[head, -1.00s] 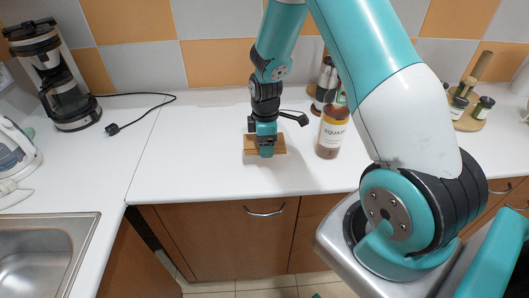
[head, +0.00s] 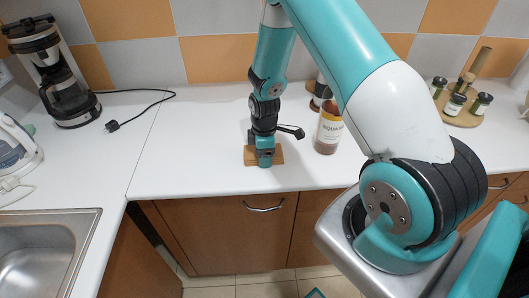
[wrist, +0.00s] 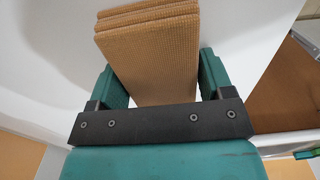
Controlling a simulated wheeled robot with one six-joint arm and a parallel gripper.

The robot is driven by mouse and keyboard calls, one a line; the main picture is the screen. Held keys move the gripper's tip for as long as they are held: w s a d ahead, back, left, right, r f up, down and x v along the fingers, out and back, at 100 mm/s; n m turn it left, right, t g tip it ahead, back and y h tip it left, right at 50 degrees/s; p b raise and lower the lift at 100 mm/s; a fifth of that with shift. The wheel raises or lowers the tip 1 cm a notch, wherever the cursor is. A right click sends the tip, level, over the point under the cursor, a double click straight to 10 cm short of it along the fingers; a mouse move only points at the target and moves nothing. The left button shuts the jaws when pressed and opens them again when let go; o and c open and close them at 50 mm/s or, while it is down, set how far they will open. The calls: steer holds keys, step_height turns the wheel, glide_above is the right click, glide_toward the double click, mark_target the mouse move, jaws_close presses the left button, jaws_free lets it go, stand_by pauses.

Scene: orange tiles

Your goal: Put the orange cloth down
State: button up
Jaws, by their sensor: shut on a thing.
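The orange cloth (wrist: 155,45) is folded into a flat stack of several layers, tan-orange and ribbed. In the wrist view it lies between the two teal fingers of my gripper (wrist: 163,82), which is shut on it. In the head view the cloth (head: 278,155) shows on both sides of my gripper (head: 264,161), at the front part of the white countertop (head: 190,150). The gripper points down. I cannot tell whether the cloth touches the counter or is just above it. Its middle is hidden by the gripper.
A squash bottle (head: 328,130) stands close to the right, with a dark bottle behind it. A wooden stand with small jars (head: 457,103) is further right. A coffee maker (head: 60,80), its black cable and a sink (head: 40,250) are at left. Counter left of the cloth is clear.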

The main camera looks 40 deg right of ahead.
steer(key=o, duration=0.8)
steer(key=shift+s+f, duration=0.1)
steer(key=shift+f, duration=0.3)
steer(key=shift+o, duration=0.4)
steer(key=shift+s+f, duration=0.1)
steer(key=shift+a, duration=0.1)
steer(key=shift+r, duration=0.6)
step_height(320, 180, up, 11)
steer(key=b, duration=0.2)
steer(key=s+a+r+m+y, duration=0.1)
steer(key=s+a+r, duration=0.2)
steer(key=a+r, duration=0.6)
steer(key=s+a+r+m+y, duration=0.1)
steer(key=s+a+r, duration=0.3)
steer(key=s, duration=0.5)
steer(key=s+a+r+m+y, duration=0.2)
steer(key=s+a+r, duration=0.3)
steer(key=s+a, duration=0.4)
steer(key=shift+s+a, duration=0.15)
steer(key=shift+s, duration=0.25)
